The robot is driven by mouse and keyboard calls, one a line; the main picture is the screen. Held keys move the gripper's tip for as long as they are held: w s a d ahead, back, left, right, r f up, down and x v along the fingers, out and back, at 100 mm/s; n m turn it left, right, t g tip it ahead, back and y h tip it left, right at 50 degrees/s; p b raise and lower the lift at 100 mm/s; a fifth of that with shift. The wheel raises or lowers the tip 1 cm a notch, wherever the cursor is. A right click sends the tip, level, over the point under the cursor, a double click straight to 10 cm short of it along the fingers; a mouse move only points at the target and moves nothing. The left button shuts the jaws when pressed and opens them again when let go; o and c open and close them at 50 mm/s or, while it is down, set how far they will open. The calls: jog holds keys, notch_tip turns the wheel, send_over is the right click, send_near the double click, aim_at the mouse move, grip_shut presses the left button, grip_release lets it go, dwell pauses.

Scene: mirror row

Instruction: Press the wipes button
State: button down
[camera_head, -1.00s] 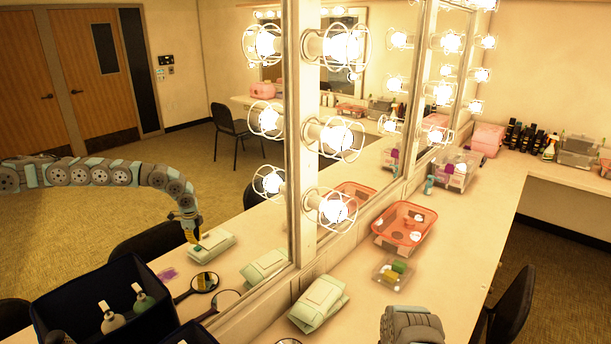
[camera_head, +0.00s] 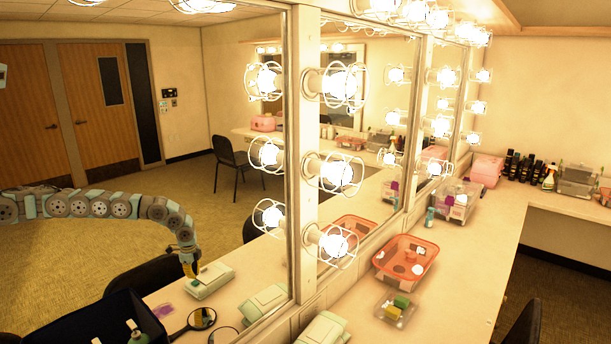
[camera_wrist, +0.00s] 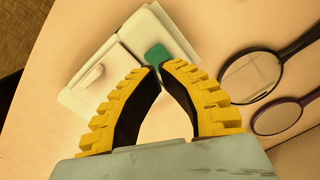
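The white wipes pack (camera_wrist: 92,82) lies on the counter in the wrist view, with a paler raised tab on it. A green patch (camera_wrist: 157,55) shows just beyond my fingertips and is the likely button. My gripper (camera_wrist: 160,69) has yellow-backed, black-faced fingers, with the tips together beside the green patch and nothing held. I cannot tell whether they touch it. In the head view only a reflection of my gripper (camera_head: 190,268) shows, over the near end of a reflected pack (camera_head: 210,281). Another white-green pack (camera_head: 322,330) is cut by the bottom edge.
Hand mirrors (camera_wrist: 250,76) lie right of the fingers in the wrist view. An orange basket (camera_head: 405,262) and a small clear tray (camera_head: 396,310) stand on the counter (camera_head: 452,270). The large wall mirror (camera_head: 230,100) borders it on the left. A reflected dark bin shows lower left.

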jog(key=shift+f+b, duration=1.35)
jog(key=shift+f, duration=1.05)
dwell(0.3)
jog(key=shift+a+r+p, duration=0.1)
jog(key=shift+r+p, duration=3.25)
jog(key=shift+r, duration=0.35)
